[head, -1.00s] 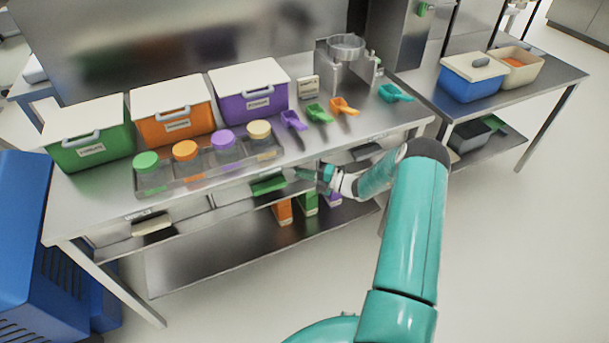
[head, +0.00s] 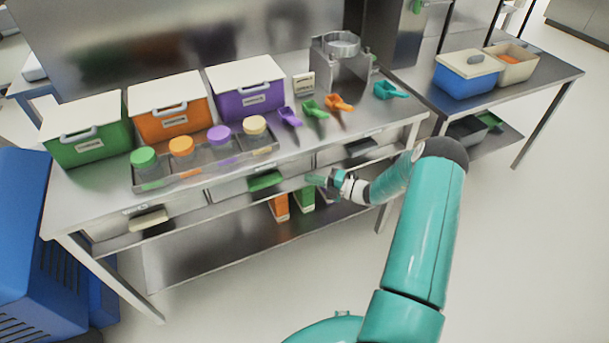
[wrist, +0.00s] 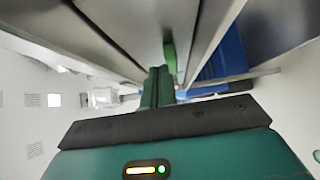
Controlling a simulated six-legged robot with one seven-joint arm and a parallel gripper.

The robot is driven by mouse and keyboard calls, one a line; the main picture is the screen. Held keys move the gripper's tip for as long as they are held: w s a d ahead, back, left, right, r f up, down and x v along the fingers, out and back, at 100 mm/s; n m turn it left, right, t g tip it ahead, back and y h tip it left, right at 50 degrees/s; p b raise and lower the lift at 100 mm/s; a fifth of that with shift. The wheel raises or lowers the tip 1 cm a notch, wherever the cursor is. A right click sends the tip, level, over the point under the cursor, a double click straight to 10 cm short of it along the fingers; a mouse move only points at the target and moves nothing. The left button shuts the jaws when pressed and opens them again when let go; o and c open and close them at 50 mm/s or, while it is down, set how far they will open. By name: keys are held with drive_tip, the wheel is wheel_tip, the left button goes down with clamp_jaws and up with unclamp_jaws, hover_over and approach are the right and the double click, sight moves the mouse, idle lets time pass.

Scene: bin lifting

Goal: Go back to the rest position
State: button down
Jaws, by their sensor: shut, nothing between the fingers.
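My gripper (head: 318,180) is shut and empty in the head view. It is in front of the steel table (head: 228,180), near the table's front edge and the drawers. My teal arm reaches to it from the lower right. In the wrist view my gripper's green fingers (wrist: 157,85) are together, with the grey table edges above and beside them. Nothing shows held between the fingers.
Green (head: 88,140), orange (head: 168,120) and purple (head: 247,98) bins stand on the table behind a jar tray (head: 155,186) and several scoops. A blue bin (head: 468,78) sits on the right table. Open floor (head: 520,230) lies right.

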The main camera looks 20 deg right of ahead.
drive_tip(key=v, duration=0.7)
drive_tip(key=s+a+r+n+g+h, duration=0.2)
drive_tip(key=s+a+r+n+g, duration=0.3)
drive_tip(key=a+r+n, duration=0.5)
drive_tip(key=s+a+r+n+g+h, duration=0.2)
drive_tip(key=a+r+n+g, duration=0.5)
drive_tip(key=r+n, duration=0.45)
drive_tip(key=s+a+r+n+t+h, duration=0.2)
drive_tip(key=s+r+n+h, duration=0.2)
drive_tip(key=s+r+n, duration=0.3)
drive_tip(key=s+a+r+n+t+h, duration=0.3)
drive_tip(key=s+r+n+h, duration=0.2)
drive_tip(key=s+n, duration=0.8)
drive_tip(key=r+n, duration=0.2)
drive_tip(key=n, duration=0.1)
drive_tip(key=shift+s+a, duration=0.15)
drive_tip(key=shift+a, duration=0.15)
drive_tip(key=shift+d, duration=0.15)
